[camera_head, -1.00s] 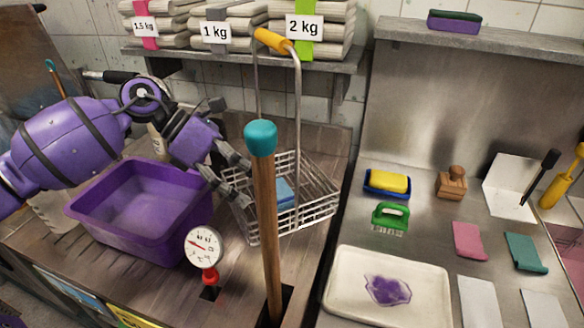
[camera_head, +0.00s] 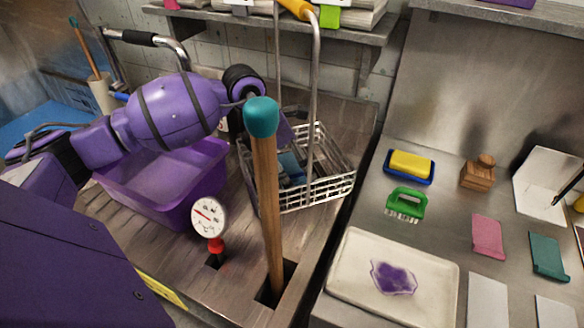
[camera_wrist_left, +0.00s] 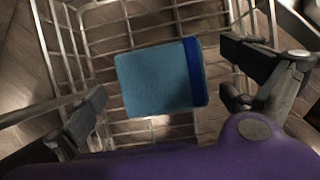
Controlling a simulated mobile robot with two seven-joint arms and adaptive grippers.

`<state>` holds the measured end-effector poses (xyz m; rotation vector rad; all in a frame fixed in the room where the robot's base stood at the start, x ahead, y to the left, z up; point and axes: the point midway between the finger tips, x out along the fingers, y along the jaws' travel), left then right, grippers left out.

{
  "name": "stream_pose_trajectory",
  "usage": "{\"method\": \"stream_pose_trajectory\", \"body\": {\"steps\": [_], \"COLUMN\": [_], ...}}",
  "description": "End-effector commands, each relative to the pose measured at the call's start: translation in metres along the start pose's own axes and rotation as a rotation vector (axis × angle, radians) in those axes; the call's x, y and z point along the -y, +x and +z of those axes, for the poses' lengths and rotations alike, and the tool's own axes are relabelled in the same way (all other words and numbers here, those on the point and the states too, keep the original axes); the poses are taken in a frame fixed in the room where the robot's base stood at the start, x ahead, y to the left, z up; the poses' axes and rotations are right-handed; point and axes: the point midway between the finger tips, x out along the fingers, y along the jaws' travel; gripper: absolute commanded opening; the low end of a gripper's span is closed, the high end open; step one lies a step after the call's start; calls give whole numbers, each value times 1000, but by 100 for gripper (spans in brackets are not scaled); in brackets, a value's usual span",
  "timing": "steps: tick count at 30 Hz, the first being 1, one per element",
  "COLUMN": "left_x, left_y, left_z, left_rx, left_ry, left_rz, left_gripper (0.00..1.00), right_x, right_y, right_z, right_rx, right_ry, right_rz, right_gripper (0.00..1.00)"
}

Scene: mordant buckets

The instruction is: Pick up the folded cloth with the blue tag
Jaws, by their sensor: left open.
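The folded cloth (camera_wrist_left: 152,82), light blue with a dark blue tag strip (camera_wrist_left: 196,72) along its right edge, lies flat in the wire basket (camera_wrist_left: 105,30). In the head view part of the cloth (camera_head: 290,165) shows in the basket (camera_head: 325,187), behind the wooden pole. My left gripper (camera_wrist_left: 163,78) is open, its dark fingers on either side of the cloth and apart from it. In the head view this gripper (camera_head: 292,172) reaches down into the basket, partly hidden by the pole. My right gripper is not in view.
A teal-topped wooden pole (camera_head: 265,190) stands in front of the basket. The basket's tall handle (camera_head: 316,85) rises beside the gripper. A purple tub (camera_head: 160,190) and a dial gauge (camera_head: 208,217) are to the left. A white tray (camera_head: 345,262) lies on the right counter.

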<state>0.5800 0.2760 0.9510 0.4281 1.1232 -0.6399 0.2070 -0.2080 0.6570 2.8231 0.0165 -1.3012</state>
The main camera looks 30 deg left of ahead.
Motion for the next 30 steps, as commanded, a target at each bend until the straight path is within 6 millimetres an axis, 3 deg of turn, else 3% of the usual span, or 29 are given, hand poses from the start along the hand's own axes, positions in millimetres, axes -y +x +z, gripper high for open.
{"method": "stream_pose_trajectory", "body": {"steps": [9, 22, 30], "left_x": [0, 0, 0], "left_y": [9, 9, 6], "left_z": [0, 0, 2], "left_rx": [0, 0, 2], "left_ry": [0, 1, 2], "left_rz": [-1, -1, 1], "left_gripper": [100, 45, 44], "right_x": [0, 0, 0], "right_y": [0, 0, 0], "right_z": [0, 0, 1], "right_rx": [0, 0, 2], "right_ry": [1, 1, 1], "right_rz": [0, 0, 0], "right_gripper": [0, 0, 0]}}
